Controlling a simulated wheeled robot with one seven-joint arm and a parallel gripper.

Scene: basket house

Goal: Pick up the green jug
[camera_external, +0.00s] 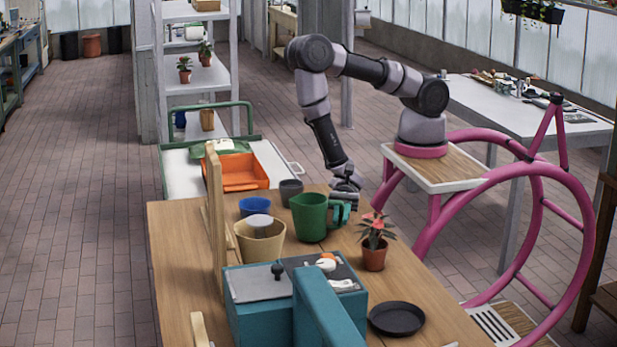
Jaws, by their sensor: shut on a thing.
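The green jug (309,219) stands upright on the wooden table, near its back edge, with its handle on the right side. My gripper (344,208) is at the jug's handle, reaching down from above. It is shut on the handle. The fingertips are small and partly hidden in this view. I cannot tell whether the jug's base is clear of the table (180,270).
A dark grey cup (290,190), a blue pot (254,207) and a beige pot (261,240) stand left of the jug. A potted red-flowered plant (375,250) is close on the right. A teal box (262,310) and a black dish (397,319) are in front.

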